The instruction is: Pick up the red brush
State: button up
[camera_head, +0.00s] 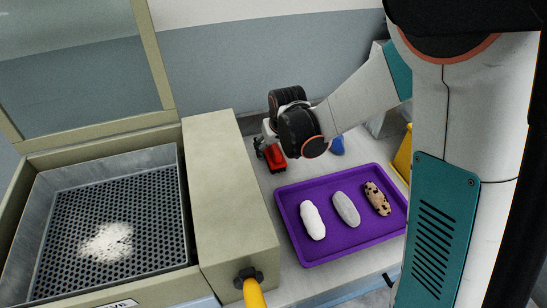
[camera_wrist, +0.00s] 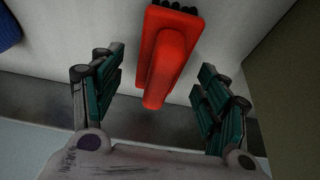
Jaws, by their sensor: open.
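The red brush (camera_wrist: 168,50) lies on the pale worktop, its dark bristles at the top edge of the wrist view and its narrow handle pointing toward my gripper. My gripper (camera_wrist: 160,90) is open, with one green-padded finger on each side of the brush. The handle end sits between the fingers, and neither finger appears to touch it. In the head view the red brush (camera_head: 274,158) shows just below my gripper (camera_head: 266,143), partly hidden by it.
A purple tray (camera_head: 285,218) with three oblong pieces, white, grey and speckled, stands in front. A beige sieve machine (camera_head: 225,190) is close on the left. A blue object (camera_head: 337,146) lies right of my gripper, and a yellow item (camera_head: 402,158) is farther right. A wall stands behind.

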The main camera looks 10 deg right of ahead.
jog(key=shift+x, duration=0.9)
jog(key=shift+r, duration=0.1)
jog(key=c, duration=1.2)
jog(key=shift+c, duration=0.2)
notch_tip(320, 180, up, 20)
jog(key=p, duration=0.6)
